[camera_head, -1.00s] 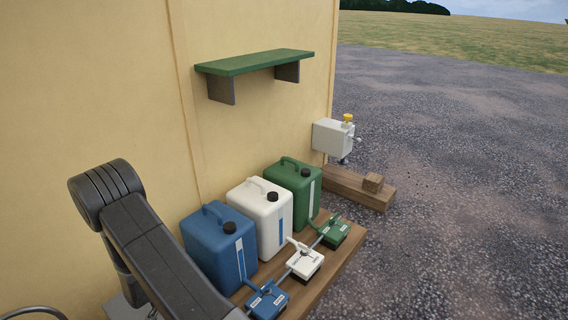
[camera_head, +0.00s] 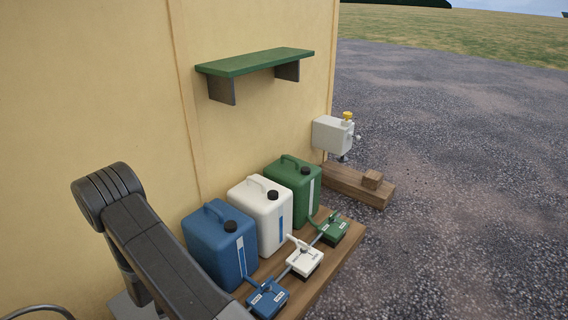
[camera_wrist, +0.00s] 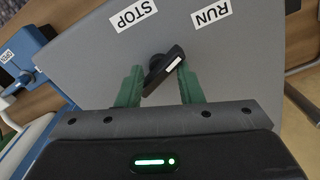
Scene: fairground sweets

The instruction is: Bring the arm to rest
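In the wrist view my gripper (camera_wrist: 160,78) shows two green fingers, held apart. A black rotary switch (camera_wrist: 158,75) with a white mark stands between and just ahead of the fingertips, on a grey panel (camera_wrist: 240,60). The switch is turned diagonally, its marked end to the upper right, toward the RUN label (camera_wrist: 212,14); the STOP label (camera_wrist: 133,14) is at the upper left. Grey panel shows between the fingers and the switch; light contact at its ends cannot be ruled out. In the head view my arm (camera_head: 150,240) runs down out of the frame and hides the gripper.
Blue (camera_head: 220,250), white (camera_head: 258,215) and green (camera_head: 292,190) canisters stand by the wall, with small coloured units in front. A green shelf (camera_head: 255,62) is above them. A white box (camera_head: 332,135) is on the wall; a wooden beam (camera_head: 350,184) lies below. Gravel is open at right.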

